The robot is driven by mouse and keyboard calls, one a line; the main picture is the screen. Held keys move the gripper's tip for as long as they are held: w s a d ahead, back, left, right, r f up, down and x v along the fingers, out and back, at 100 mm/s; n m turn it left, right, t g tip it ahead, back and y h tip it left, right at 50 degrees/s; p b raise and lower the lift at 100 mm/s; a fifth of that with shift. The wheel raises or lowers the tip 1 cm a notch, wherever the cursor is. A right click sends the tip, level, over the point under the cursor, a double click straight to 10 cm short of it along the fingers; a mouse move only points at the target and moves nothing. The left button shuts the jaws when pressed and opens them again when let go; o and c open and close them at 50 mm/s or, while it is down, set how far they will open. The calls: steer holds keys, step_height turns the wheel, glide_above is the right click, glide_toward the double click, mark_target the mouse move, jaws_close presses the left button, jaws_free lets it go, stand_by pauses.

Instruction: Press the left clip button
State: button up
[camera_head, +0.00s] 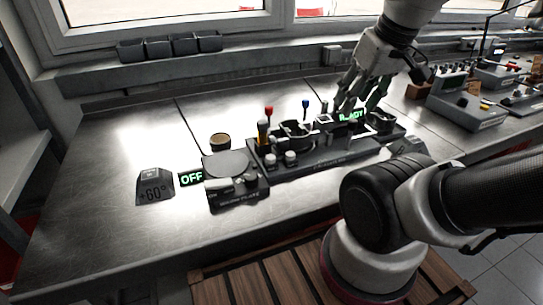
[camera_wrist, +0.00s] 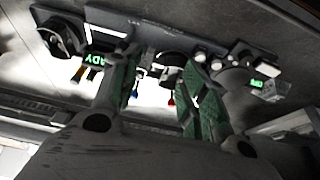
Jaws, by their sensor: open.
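A long dark fixture (camera_head: 330,157) lies on the steel bench, with round holders, small knobs and a green lit display (camera_head: 350,116) whose word is partly hidden by my gripper. My gripper (camera_head: 358,103) is open above the right half of this fixture, fingers pointing down. I cannot tell which small part is the left clip button; the fingers cover some of the fixture.
A hot plate (camera_head: 230,167) with a green "OFF" display (camera_head: 191,179) stands left of the fixture, beside a "+60°" block (camera_head: 154,186). Grey equipment (camera_head: 466,108) stands at the right. The bench's left part is clear.

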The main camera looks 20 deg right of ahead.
steer(key=shift+c, duration=0.3)
jaws_close()
stand_by(1.1)
